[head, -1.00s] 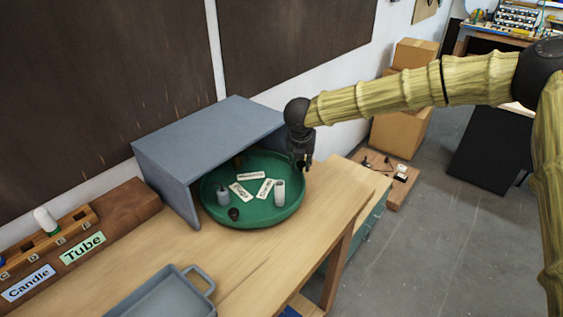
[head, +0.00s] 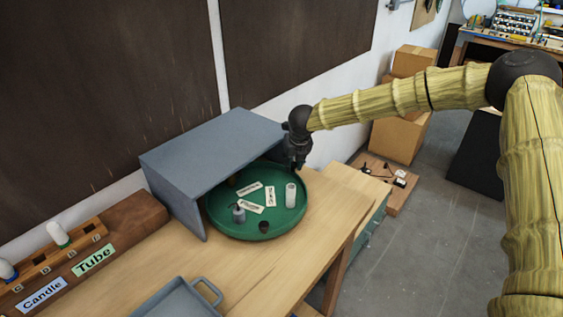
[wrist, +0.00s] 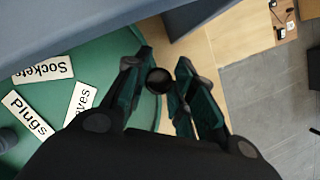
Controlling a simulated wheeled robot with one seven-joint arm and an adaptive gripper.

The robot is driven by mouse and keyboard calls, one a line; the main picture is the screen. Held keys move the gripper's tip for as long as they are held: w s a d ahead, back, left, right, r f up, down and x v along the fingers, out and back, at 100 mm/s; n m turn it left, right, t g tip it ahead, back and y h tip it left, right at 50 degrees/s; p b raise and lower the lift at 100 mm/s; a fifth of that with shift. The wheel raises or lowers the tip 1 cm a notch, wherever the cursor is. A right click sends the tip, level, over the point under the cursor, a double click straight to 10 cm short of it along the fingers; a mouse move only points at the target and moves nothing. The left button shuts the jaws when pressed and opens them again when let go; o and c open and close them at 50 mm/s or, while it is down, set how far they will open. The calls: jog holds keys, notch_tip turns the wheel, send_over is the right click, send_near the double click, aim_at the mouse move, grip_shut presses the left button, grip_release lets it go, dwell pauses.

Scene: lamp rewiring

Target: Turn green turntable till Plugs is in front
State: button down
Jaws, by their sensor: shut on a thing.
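The green turntable (head: 240,231) is a round rimmed tray, its back partly under a grey-blue shelf cover. Three white labels lie on it. In the wrist view they read "Plugs" (wrist: 28,115), "Sockets" (wrist: 45,68) and one ending in "ves" (wrist: 80,100), partly hidden. The lettering is too small to read in the head view. My gripper (head: 295,169) is at the turntable's right rim, beside the cover's opening. In the wrist view its fingers (wrist: 158,88) are closed around a dark round knob (wrist: 159,80) at the rim.
A grey bottle (head: 239,214), a dark cup (head: 264,227) and a pale cylinder (head: 290,195) stand on the turntable. The cover (head: 213,140) stands close to my gripper. A grey tray (head: 178,300) sits at the front. The bench right of the turntable is clear.

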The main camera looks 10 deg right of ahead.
jog(key=shift+w+a+r, duration=0.2)
jog(key=shift+w+r, duration=0.15)
jog(key=shift+r, duration=0.05)
jog(key=c, duration=1.5)
grip_release()
jog(key=o, duration=0.3)
jog(key=shift+s, duration=0.25)
jog(key=shift+f, duration=0.15)
jog(key=v, duration=1.2)
jog(key=shift+d, duration=0.1)
